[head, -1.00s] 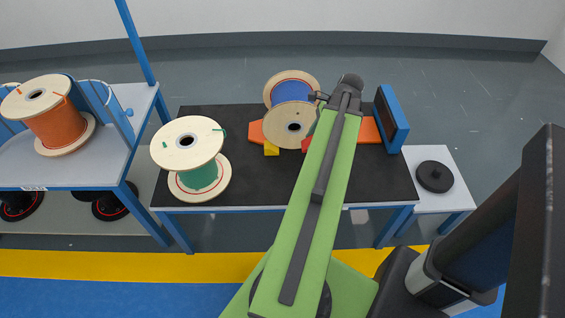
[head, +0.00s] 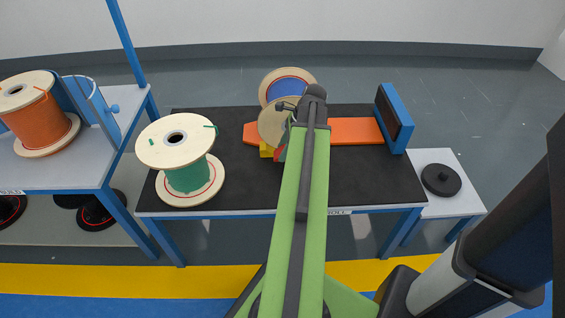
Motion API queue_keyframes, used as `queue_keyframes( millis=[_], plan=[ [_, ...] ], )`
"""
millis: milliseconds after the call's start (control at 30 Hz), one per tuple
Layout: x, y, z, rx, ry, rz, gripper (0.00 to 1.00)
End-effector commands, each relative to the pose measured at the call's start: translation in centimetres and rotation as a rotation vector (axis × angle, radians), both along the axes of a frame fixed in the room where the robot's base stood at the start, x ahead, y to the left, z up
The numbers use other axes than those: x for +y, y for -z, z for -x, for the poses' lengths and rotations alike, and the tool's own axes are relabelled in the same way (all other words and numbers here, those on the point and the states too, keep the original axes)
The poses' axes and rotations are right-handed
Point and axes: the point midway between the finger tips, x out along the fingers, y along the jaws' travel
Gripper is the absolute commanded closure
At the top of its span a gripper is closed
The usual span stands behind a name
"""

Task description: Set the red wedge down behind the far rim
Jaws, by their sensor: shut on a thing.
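A wooden reel with blue cable lies on its side on the dark table. Its near rim (head: 272,124) faces me and its far rim (head: 277,73) shows above and behind it. A small sliver of the red wedge (head: 280,157) shows at the left edge of my arm, below the near rim; the rest is hidden. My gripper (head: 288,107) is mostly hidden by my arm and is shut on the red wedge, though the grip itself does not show. A yellow wedge (head: 266,150) sits at the near rim's lower left.
A green-cable reel (head: 187,177) stands at the table's left. The dark tabletop (head: 365,175) is clear at front right. A white stand holds a black disc (head: 441,180).

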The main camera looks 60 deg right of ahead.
Motion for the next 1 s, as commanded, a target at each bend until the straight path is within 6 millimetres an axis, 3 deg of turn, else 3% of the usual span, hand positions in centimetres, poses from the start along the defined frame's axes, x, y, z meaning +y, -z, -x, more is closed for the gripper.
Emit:
queue_keyframes(
  millis=[133, 367, 767, 800, 933, 1000],
  plan=[
    [0.0, 0.4, -0.1, 0.0, 0.0, 0.0, 1.0],
    [0.0, 4.2, 0.0, 0.0, 0.0, 0.0, 1.0],
    [0.1, 4.4, -0.1, 0.0, -0.001, 0.0, 1.0],
    [0.1, 4.2, -0.1, 0.0, -0.001, 0.0, 0.5],
    [0.1, 4.2, -0.1, 0.0, -0.001, 0.0, 0.33],
    [0.1, 4.2, -0.1, 0.0, -0.002, 0.001, 0.33]
  ],
)
